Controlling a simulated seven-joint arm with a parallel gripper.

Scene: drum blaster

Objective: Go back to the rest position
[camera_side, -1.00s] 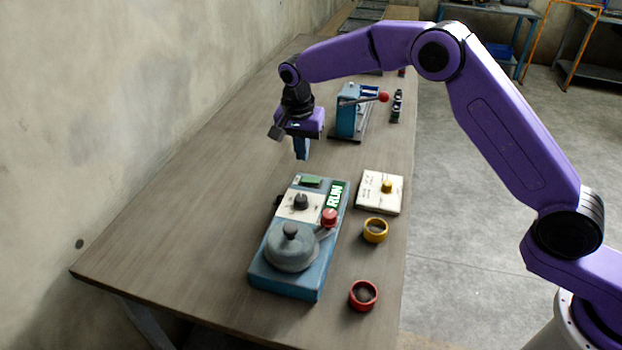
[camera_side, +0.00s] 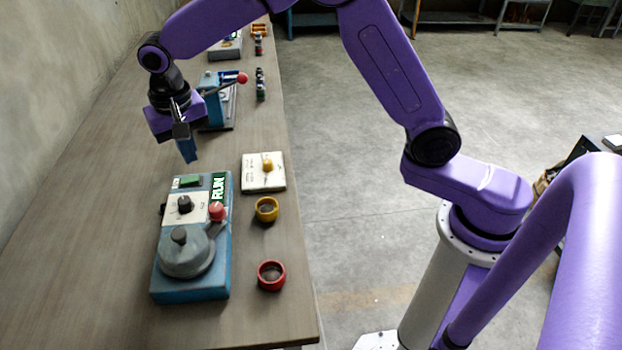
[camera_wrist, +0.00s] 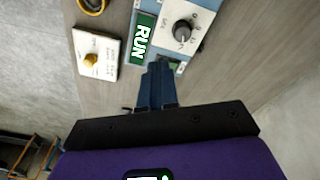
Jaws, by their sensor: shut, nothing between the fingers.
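My gripper (camera_side: 190,158) hangs over the table, beyond the far end of the drum blaster, with its fingers pointing down. Its fingers are shut and hold nothing. In the wrist view the closed blue fingers (camera_wrist: 158,68) overlap the machine's far edge in the picture. The drum blaster (camera_side: 190,292) is a blue box with a round grey lidded drum (camera_side: 187,254), a black knob (camera_side: 185,204) on a white dial plate, a red ball-ended lever (camera_side: 217,211), a green button and a lit RUN sign (camera_side: 218,189). The RUN sign also shows in the wrist view (camera_wrist: 140,38).
A white panel with a yellow knob (camera_side: 267,166), a yellow ring-shaped cup (camera_side: 266,209) and a red one (camera_side: 271,275) stand along the table's right edge. A blue lever press (camera_side: 212,86) stands behind my gripper. The table's left side (camera_side: 80,210) is bare.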

